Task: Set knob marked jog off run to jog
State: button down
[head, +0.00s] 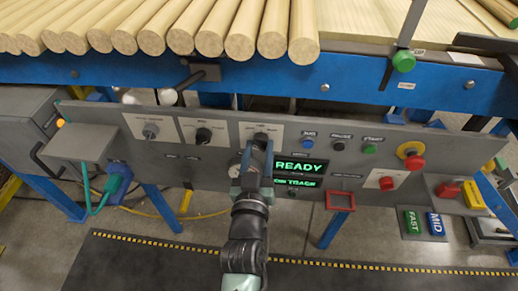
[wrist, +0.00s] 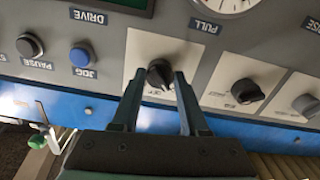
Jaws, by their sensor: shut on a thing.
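A black rotary knob (wrist: 159,72) sits on a white plate (wrist: 160,48) on the grey control panel. The wrist view shows it upside down. My gripper (wrist: 160,80) has one finger on each side of the knob and is shut on it. In the head view my gripper (head: 260,147) reaches up to the same knob (head: 261,137) and partly hides it. The plate's small lettering and the knob's pointer are too small or covered to read.
To the left in the head view are another black knob (head: 203,135) and a grey knob (head: 150,131) on white plates. To the right are a blue button (head: 308,143), a green screen reading READY (head: 298,168) and a red emergency button (head: 413,162). Wooden rods (head: 240,47) lie above.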

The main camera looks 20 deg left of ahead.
jog(key=shift+c, duration=2.1)
grip_release()
jog(key=shift+s, duration=0.1)
jog(key=p+v, duration=0.1)
jog(key=v, duration=1.1)
jog(key=shift+s, duration=0.4)
jog(key=shift+d, duration=0.15)
